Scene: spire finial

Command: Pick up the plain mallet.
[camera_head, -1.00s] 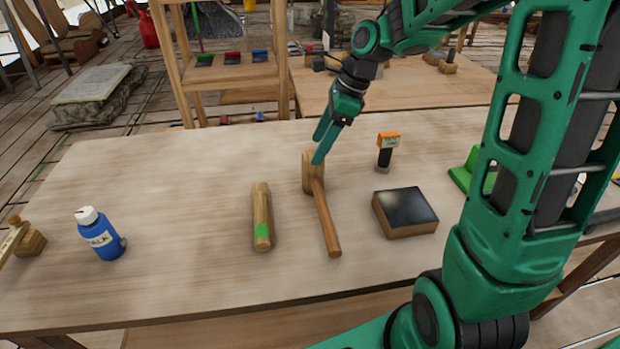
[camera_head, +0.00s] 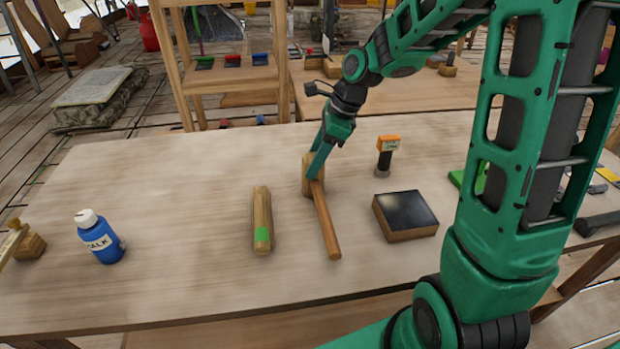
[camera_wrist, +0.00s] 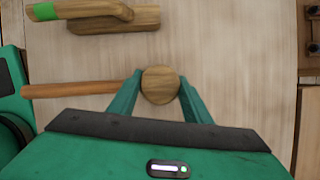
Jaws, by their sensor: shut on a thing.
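The plain mallet (camera_head: 325,225) lies on the workbench, with its wooden head at the far end and its bare handle toward the front. My gripper (camera_head: 314,170) reaches down to the mallet's head and is shut on it. In the wrist view, the mallet's round head (camera_wrist: 160,85) sits between the two green fingers of my gripper (camera_wrist: 160,97), and its handle extends left. The fingers partly hide the head in the head view. I see no clear gap between mallet and bench. A wooden tool with a green patch (camera_head: 262,215) lies to the left, apart from the mallet.
The pale workbench (camera_head: 180,250) is clear at left centre. A blue chalk bottle (camera_head: 101,238) stands at left. A dark-topped wooden block (camera_head: 405,215) and an orange-topped tool (camera_head: 386,155) are right of the mallet. A wooden shelf (camera_head: 235,75) stands behind.

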